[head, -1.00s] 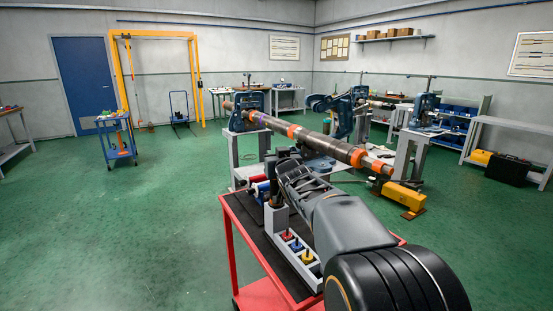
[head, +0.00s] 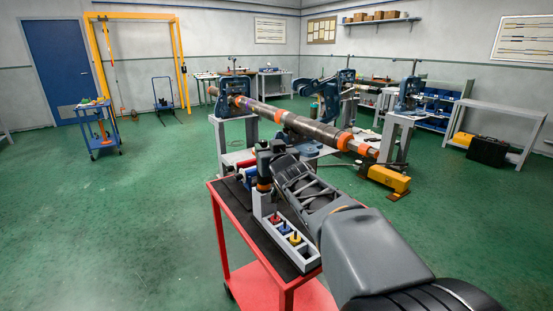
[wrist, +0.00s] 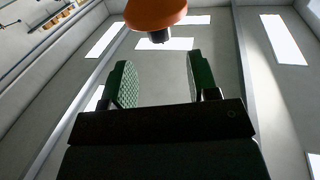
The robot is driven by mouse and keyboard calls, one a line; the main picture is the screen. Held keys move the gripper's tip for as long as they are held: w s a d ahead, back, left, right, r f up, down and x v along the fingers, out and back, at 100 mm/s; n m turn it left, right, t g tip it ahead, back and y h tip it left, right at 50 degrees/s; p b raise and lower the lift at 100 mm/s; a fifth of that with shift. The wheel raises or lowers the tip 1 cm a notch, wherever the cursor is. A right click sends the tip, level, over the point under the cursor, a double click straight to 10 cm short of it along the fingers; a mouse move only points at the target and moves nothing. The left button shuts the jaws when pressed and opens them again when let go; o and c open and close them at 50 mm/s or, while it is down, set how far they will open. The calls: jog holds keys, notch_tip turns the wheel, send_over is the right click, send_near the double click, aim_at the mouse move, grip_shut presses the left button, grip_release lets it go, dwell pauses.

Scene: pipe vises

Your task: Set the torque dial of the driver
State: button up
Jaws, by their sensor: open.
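In the head view my arm reaches to just right of the driver, and the fingers are hard to make out. No dial marks are readable.
The red cart (head: 240,240) has a dark top. Several coloured pieces sit in the rack, including a yellow one (head: 295,238). A long pipe (head: 290,121) in vises runs behind the cart. Open green floor lies to the left.

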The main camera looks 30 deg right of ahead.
jog(key=s+p, duration=0.1)
jog(key=s, duration=0.5)
jog(key=shift+s+a, duration=0.25)
jog(key=shift+a, duration=0.2)
jog(key=s+a+f+n+g+y+p, duration=0.1)
jog(key=s+a+f+g+p, duration=0.2)
jog(key=s+a+g+p, duration=0.2)
jog(key=s+a+f+n+g+y+p, duration=0.1)
jog(key=s+a+f+g+y+p, duration=0.1)
jog(key=s+a+g+p, duration=0.3)
jog(key=s+f+g+p, duration=0.1)
jog(key=s+g+p, duration=0.3)
jog(key=s+p, duration=0.1)
jog(key=shift+s+a+f, duration=0.3)
jog(key=shift+s, duration=0.4)
